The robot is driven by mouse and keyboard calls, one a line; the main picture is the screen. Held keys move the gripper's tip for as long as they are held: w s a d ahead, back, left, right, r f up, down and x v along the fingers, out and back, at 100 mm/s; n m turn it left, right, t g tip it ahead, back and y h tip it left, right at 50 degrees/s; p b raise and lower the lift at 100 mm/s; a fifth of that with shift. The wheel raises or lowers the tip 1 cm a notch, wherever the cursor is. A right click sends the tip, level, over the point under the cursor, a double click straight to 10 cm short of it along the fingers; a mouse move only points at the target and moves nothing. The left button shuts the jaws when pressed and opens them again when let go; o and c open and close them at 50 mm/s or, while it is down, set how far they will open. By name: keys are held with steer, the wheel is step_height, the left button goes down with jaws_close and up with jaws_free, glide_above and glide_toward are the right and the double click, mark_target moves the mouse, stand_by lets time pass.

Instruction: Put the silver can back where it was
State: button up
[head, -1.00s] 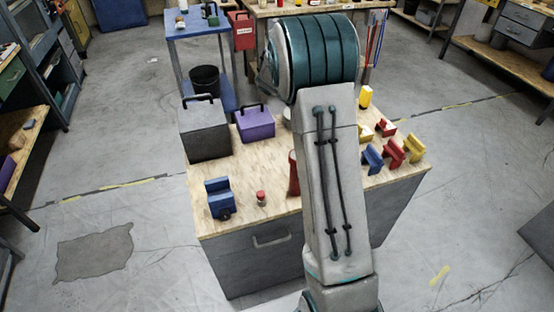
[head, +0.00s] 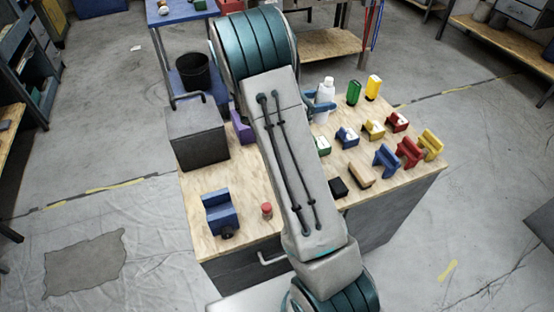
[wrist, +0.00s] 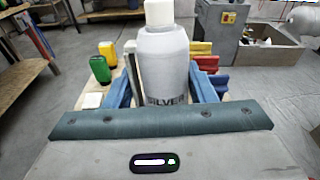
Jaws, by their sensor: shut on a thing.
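The silver can (wrist: 163,62) is a pale grey bottle-shaped can with a white cap and the word SILVER on its side. It stands upright in the middle of the wrist view. In the head view the silver can (head: 325,93) shows just right of my arm, toward the back of the wooden-topped bench (head: 255,190). My gripper (head: 321,106) is shut on the can, with a blue finger showing beside it. In the wrist view my gripper (wrist: 160,85) is partly hidden by its own housing. I cannot tell whether the can's base touches the bench.
A green can (head: 353,92) and a yellow can (head: 373,88) stand right of the silver can. A grey box (head: 198,137) and blue vise (head: 220,213) stand left.

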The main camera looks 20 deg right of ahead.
mark_target(317, 117)
steer(key=shift+h, duration=0.8)
steer(key=f+b, duration=0.6)
steer(key=f, duration=0.1)
steer(key=shift+w, duration=0.4)
steer(key=a+f, duration=0.3)
steer(key=a, duration=0.1)
steer(key=w+a+f, duration=0.1)
steer(key=a+f, duration=0.2)
steer(key=f, duration=0.1)
steer(key=a+f, duration=0.4)
steer(key=shift+w+a, duration=0.15)
steer(key=shift+a, duration=0.15)
steer(key=o, duration=0.7)
steer(key=shift+c, duration=0.2)
steer(key=shift+a, duration=0.1)
steer(key=a+b, duration=0.1)
steer(key=a, duration=1.1)
steer(key=shift+r, duration=0.1)
steer(key=shift+d, duration=0.1)
